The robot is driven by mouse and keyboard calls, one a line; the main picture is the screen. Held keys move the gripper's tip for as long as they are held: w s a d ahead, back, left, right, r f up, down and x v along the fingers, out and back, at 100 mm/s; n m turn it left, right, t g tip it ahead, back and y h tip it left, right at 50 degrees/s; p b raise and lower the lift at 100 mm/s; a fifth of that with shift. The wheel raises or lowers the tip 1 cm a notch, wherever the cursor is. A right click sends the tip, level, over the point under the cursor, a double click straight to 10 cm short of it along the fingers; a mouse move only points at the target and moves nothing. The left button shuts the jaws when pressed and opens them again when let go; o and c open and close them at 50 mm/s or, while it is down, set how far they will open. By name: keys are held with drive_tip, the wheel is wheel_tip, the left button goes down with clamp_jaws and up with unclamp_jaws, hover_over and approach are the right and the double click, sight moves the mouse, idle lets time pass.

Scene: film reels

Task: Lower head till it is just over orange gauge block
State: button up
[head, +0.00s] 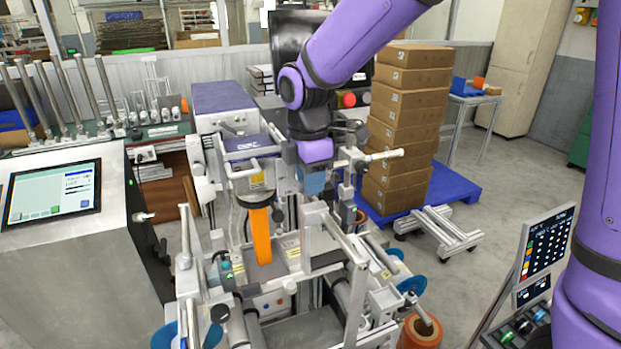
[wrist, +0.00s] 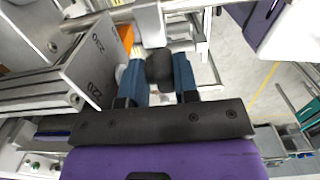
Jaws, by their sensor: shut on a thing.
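The orange gauge block (head: 261,238) stands upright in the middle of the machine. The grey head (head: 254,172), with a yellow label and a dark round underside, is right above its top; I cannot tell how wide the gap is. My gripper (head: 312,182) is to the right of the head. In the wrist view, its blue fingers (wrist: 160,78) are shut on a black knob (wrist: 159,68). A small part of the orange block (wrist: 125,36) shows beyond a grey plate with printed numbers (wrist: 92,68).
Metal posts and rails (head: 322,235) of the machine stand close around my gripper. A cabinet with a screen (head: 52,195) is at the left. Stacked cardboard boxes (head: 405,130) stand on a blue pallet (head: 450,187) behind.

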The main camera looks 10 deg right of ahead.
drive_tip(key=shift+o, duration=0.2)
drive_tip(key=shift+s+a+f+t+h, duration=0.1)
drive_tip(key=shift+t+h, duration=0.05)
drive_tip(key=shift+h, duration=0.7)
drive_tip(key=shift+s+a+r+t+h, duration=0.1)
drive_tip(key=shift+a+t+h, duration=0.1)
drive_tip(key=shift+h, duration=0.7)
drive_tip(key=shift+s+a+f+t+h, duration=0.1)
drive_tip(key=shift+t+h, duration=0.05)
drive_tip(key=shift+h, duration=0.7)
drive_tip(key=o, duration=0.7)
drive_tip(key=shift+s, duration=0.1)
drive_tip(key=v, duration=1.1)
drive_tip(key=shift+f, duration=0.1)
